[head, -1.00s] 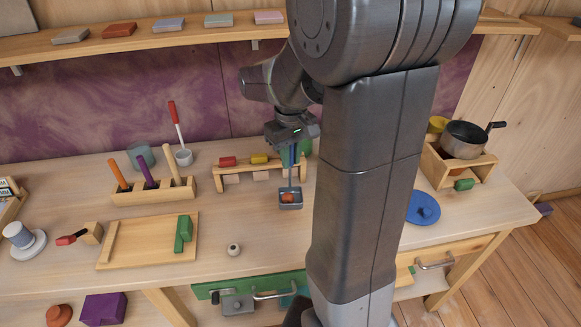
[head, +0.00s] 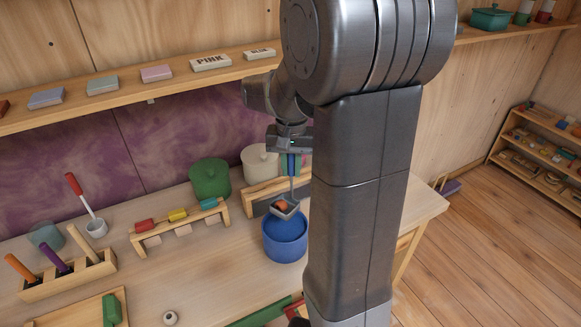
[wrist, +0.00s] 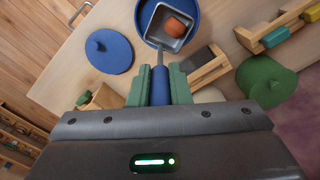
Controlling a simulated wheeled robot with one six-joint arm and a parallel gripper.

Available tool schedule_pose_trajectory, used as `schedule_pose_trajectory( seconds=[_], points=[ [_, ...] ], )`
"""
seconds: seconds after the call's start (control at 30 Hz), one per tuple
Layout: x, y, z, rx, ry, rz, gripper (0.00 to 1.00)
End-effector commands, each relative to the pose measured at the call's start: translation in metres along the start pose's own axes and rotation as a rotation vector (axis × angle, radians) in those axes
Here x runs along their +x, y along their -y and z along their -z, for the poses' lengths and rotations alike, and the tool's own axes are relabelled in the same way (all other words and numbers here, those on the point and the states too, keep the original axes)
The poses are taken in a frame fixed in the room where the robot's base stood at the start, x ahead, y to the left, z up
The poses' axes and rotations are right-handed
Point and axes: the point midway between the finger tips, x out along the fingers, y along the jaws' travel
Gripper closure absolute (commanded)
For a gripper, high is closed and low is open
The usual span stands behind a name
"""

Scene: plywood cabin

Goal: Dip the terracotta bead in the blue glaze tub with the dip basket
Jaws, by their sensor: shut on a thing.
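My gripper (head: 290,150) is shut on the blue handle of the dip basket (head: 292,212). In the wrist view, my gripper's green fingers (wrist: 160,88) close on both sides of that handle (wrist: 160,84). The small grey basket holds the terracotta bead (head: 282,204), which also shows in the wrist view (wrist: 178,26). The basket looks slightly tilted in the head view. It is over the opening of the open blue glaze tub (head: 285,248), near its rim; its exact height is hard to tell. The blue lid (wrist: 108,52) lies beside the tub in the wrist view.
A green tub (head: 210,180) and a cream tub (head: 260,165) stand behind. My arm hides the table's right part.

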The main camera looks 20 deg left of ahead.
Motion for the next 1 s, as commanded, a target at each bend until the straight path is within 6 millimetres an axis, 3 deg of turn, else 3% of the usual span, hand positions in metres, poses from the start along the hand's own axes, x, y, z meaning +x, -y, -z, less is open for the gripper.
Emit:
schedule_pose_trajectory(
  seconds=[0.5,1.0],
  points=[
    [0.040,0.000,0.000,-0.002,-0.001,0.001,1.00],
    [0.044,0.000,0.000,-0.002,-0.001,0.000,1.00]
  ],
)
